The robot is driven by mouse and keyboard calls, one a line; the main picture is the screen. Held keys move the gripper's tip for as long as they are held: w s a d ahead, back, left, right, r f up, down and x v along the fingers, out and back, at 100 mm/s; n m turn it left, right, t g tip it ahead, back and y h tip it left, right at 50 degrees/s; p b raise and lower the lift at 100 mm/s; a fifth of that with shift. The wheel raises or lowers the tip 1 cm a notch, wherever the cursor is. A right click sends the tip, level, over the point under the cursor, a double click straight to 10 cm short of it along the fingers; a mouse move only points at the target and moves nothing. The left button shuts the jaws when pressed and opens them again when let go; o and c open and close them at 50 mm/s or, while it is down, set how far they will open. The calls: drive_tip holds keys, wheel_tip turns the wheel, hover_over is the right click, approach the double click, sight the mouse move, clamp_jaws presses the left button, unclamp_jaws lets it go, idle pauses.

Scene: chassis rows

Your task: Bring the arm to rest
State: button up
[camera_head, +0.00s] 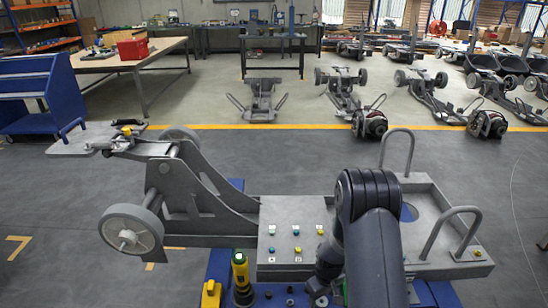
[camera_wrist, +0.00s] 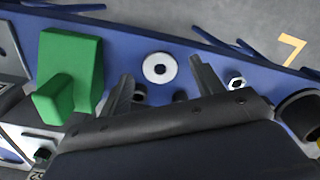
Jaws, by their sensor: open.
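My gripper (camera_wrist: 160,85) is open in the wrist view, its two dark fingers spread apart with nothing visible between their tips. It is above a blue surface (camera_wrist: 220,58), and a white washer-like ring (camera_wrist: 158,68) lies beyond the gap between the fingers. In the head view my dark arm reaches down in front of the grey chassis (camera_head: 225,200). Its wrist is low beside the chassis's button panel (camera_head: 290,232), and the fingers cannot be made out there.
A green block (camera_wrist: 75,65) is left of my gripper and a hex nut (camera_wrist: 237,83) right. A yellow-and-black tool (camera_head: 241,275) stands by the panel. Raised handles (camera_head: 398,150) rise right of my arm. Open floor (camera_head: 480,180) lies beyond; a blue cart (camera_head: 40,95) stands far left.

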drive_tip(key=shift+f, duration=0.15)
drive_tip(key=shift+f, duration=0.1)
idle(0.4)
